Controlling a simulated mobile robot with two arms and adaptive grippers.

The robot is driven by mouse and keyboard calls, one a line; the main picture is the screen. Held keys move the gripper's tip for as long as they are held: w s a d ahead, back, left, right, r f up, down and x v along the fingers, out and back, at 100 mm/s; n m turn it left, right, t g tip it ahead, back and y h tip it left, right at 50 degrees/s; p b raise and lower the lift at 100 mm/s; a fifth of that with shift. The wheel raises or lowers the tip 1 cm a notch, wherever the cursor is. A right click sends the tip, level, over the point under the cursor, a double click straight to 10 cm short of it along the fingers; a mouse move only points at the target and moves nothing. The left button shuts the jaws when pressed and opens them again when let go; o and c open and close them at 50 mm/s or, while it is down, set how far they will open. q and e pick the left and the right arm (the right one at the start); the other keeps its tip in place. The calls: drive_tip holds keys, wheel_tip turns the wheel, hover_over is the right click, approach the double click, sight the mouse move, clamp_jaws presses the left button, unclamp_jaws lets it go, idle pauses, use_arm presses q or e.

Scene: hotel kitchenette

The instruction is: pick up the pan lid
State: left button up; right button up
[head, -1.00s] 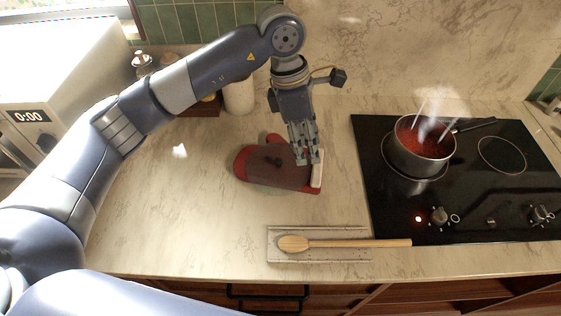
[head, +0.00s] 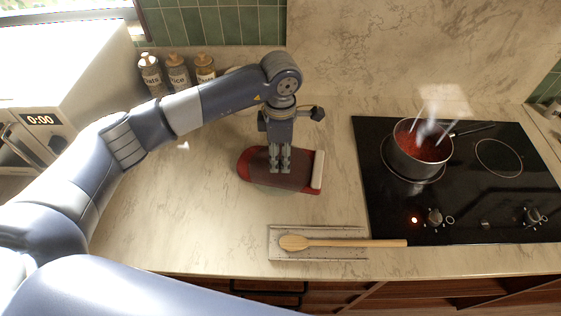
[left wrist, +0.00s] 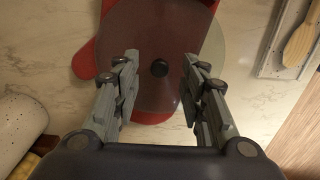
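The pan lid (left wrist: 178,98) is a round see-through disc with a small black knob (left wrist: 160,68) in its middle. It lies on a red oven mitt (left wrist: 84,58) on the counter. In the head view the mitt (head: 317,172) has a pale cuff at its right end. My left gripper (head: 280,168) points down over the lid and hides the knob there. In the left wrist view my left gripper (left wrist: 158,72) is open, one finger on each side of the knob with gaps showing. Whether the fingertips are down at knob height is unclear. My right gripper is not in view.
A wooden spoon (head: 340,243) lies on a speckled rest (head: 318,257) at the counter's front. A steaming pot (head: 421,152) of red sauce stands on the black stove (head: 470,215) at right. Labelled jars (head: 178,76) stand at back left. Counter left of the mitt is clear.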

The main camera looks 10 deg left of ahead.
use_arm(q)
drive_tip(key=shift+f, duration=0.95)
clamp_jaws()
drive_tip(key=shift+r, duration=0.1)
